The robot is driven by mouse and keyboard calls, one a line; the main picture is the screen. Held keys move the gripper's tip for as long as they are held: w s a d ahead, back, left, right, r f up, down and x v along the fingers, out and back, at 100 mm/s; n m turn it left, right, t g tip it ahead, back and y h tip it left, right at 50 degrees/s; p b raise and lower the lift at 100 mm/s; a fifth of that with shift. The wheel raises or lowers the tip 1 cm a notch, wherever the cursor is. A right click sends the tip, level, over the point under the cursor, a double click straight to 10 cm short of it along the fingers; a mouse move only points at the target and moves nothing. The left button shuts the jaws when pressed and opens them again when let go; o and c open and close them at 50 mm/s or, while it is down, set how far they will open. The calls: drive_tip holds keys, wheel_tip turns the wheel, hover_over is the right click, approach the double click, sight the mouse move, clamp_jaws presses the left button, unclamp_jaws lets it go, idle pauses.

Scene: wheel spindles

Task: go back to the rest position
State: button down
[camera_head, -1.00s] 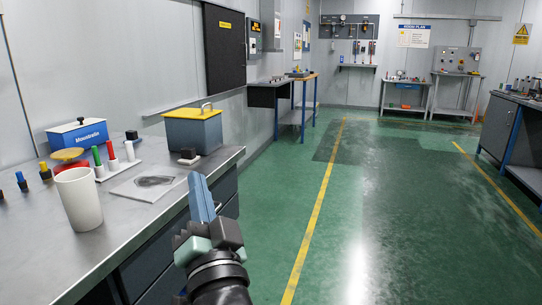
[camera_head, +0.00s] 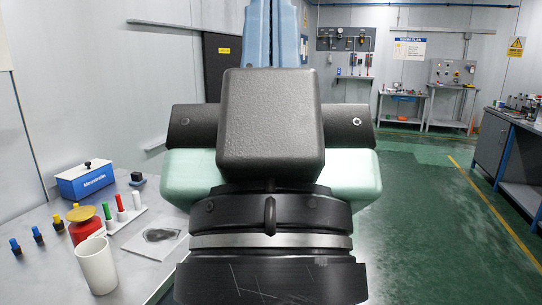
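My gripper (camera_head: 272,35) stands large and close in the middle of the head view, pointing up. Its two blue fingers lie side by side with no clear gap between them, and nothing shows held between them. Their tips are cut off by the top edge of the picture. The black palm block and pale green side parts sit below the fingers, above my dark wrist. The gripper is in the air, to the right of the objects on the bench, and hides the middle of the room.
Green floor (camera_head: 430,220) lies open at right.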

wheel_tip(320, 180, up, 13)
drive_tip(key=p, duration=1)
drive_tip(key=shift+p, duration=0.4)
drive_tip(key=shift+a, duration=0.1)
